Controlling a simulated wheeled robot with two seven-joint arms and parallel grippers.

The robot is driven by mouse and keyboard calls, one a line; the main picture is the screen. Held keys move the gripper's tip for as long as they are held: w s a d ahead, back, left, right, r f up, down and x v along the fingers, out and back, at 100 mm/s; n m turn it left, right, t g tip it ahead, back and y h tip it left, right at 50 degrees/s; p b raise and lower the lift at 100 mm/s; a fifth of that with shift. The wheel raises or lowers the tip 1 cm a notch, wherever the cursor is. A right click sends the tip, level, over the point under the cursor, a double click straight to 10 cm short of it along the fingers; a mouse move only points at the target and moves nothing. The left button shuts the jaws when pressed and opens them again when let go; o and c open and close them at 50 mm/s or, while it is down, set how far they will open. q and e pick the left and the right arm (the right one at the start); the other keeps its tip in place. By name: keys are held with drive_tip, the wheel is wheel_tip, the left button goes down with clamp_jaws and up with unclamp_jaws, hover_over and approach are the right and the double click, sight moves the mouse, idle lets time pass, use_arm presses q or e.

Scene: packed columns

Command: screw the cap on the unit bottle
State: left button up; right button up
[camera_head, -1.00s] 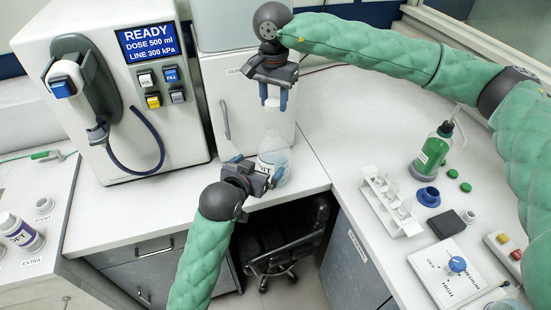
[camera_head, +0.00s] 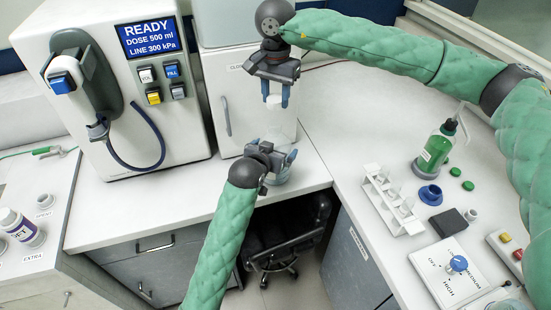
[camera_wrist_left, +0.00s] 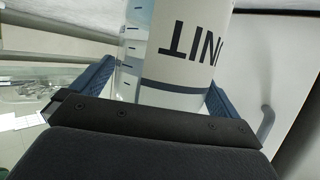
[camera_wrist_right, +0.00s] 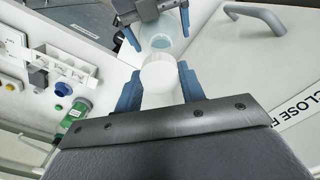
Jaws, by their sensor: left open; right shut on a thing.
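The clear unit bottle (camera_head: 279,178) stands near the counter's front edge, and its white UNIT label (camera_wrist_left: 185,45) shows in the left wrist view. My left gripper (camera_head: 281,156) is open, with one finger on each side of the bottle; I cannot tell whether they touch it. It hides much of the bottle in the head view. My right gripper (camera_head: 276,100) points down above the bottle and is shut on the white cap (camera_head: 274,101). In the right wrist view the cap (camera_wrist_right: 159,74) is between the fingers, with the bottle's open mouth (camera_wrist_right: 161,41) beyond it, apart from the cap.
The dosing machine (camera_head: 105,110) stands left, a white closed-door cabinet (camera_head: 228,110) behind.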

sight(275, 124)
use_arm(q)
drive_tip(key=shift+w+f, duration=0.15)
drive_tip(key=shift+w, duration=0.15)
use_arm(e)
drive_tip(key=shift+a, duration=0.15)
use_arm(q)
drive_tip(key=shift+c, duration=0.2)
drive_tip(key=c, duration=1.1)
use_arm(e)
drive_tip(key=shift+f, duration=2.5)
drive_tip(key=shift+f, duration=0.1)
drive_tip(key=shift+f, duration=0.8)
drive_tip(key=shift+f, duration=0.5)
